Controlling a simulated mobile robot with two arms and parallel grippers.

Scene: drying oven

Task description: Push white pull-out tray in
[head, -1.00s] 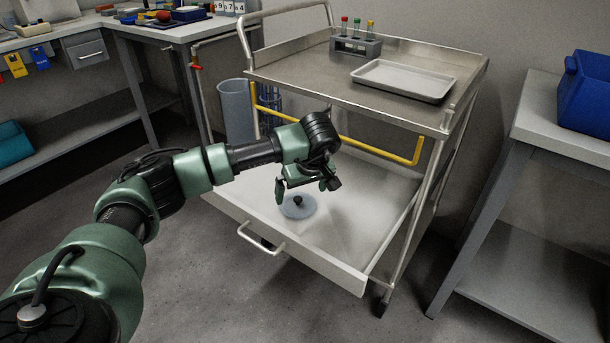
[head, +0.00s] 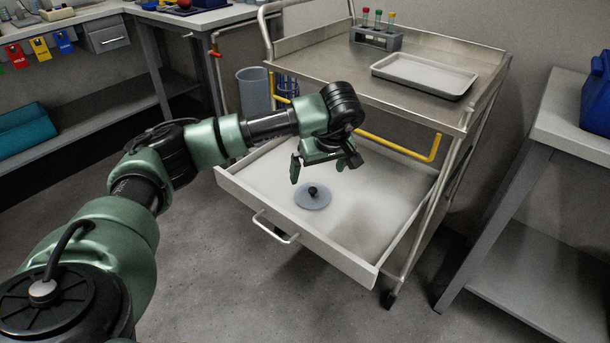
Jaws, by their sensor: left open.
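The white pull-out tray (head: 392,187) sticks out from the lower part of the steel cart, with a bar handle (head: 275,227) on its front wall. A round grey lid with a black knob (head: 312,198) lies flat on the tray floor. My left gripper (head: 323,174) is open and empty, above the tray floor just behind the lid. Its fingers point down, apart from the handle and front wall. My right gripper is not in view.
The cart top (head: 340,70) holds a shallow metal tray (head: 424,77) and a rack of capped tubes (head: 376,38). A yellow rail (head: 397,146) runs under the top. A grey bench (head: 540,150) stands at right. The floor before the tray is clear.

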